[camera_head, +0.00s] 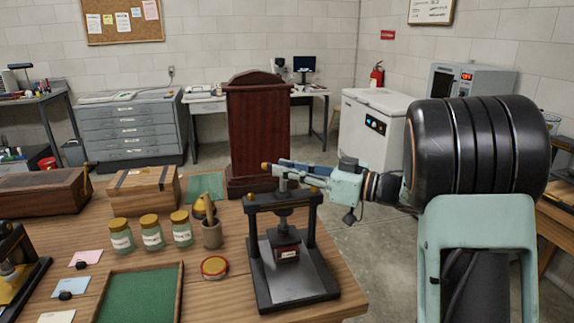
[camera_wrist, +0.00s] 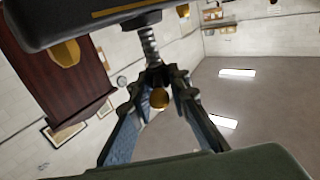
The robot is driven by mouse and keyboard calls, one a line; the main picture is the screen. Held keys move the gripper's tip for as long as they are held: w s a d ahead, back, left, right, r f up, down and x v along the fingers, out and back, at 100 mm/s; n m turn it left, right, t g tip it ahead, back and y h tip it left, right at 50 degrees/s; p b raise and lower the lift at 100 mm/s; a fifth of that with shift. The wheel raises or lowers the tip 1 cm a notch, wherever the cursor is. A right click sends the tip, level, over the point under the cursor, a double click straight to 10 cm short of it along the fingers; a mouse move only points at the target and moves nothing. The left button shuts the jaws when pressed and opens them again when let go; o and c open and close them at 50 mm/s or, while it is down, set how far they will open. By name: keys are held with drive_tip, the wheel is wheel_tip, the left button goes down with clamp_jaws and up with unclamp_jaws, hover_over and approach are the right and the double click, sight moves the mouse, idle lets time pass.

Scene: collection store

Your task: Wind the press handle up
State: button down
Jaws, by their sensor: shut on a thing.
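The press (camera_head: 293,285) stands at the right front of the wooden table, with a black frame, a metal bed and an upright screw. Its handle crosses the top of the screw, and a brass knob (camera_head: 265,166) shows at the handle's left end. My gripper (camera_head: 284,171) reaches in from the right at handle height and is shut on the handle, most of which its fingers hide. A small dark red block (camera_head: 287,252) is on the bed under the screw.
A dark wooden clock case (camera_head: 254,125) stands just behind the press. A green-lined tray (camera_head: 138,298) lies at front left. Floor is clear right of the table.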

drive_tip(key=n+g+p, duration=0.1)
drive_tip(key=g+p, duration=0.1)
drive_tip(key=n+g+y+p, duration=0.1)
drive_tip(key=n+g, duration=0.1)
drive_tip(key=g, duration=0.1)
drive_tip(key=n+g+p, duration=0.2)
drive_tip(key=g, duration=0.1)
drive_tip(key=shift+w+r+p, duration=0.15)
drive_tip(key=shift+w+p, duration=0.15)
drive_tip(key=n+g+p, duration=0.3)
drive_tip(key=g+p, duration=0.1)
drive_tip(key=shift+w+g+h, duration=0.15)
drive_tip(key=shift+g+h, duration=0.15)
drive_tip(key=shift+g, duration=0.1)
drive_tip(key=shift+n+g+p, duration=0.5)
drive_tip(key=shift+p, duration=0.05)
drive_tip(key=c, duration=1.8)
unclamp_jaws()
drive_tip(key=shift+a, duration=0.1)
wheel_tip(320, 180, up, 10)
drive_tip(key=shift+f, duration=0.15)
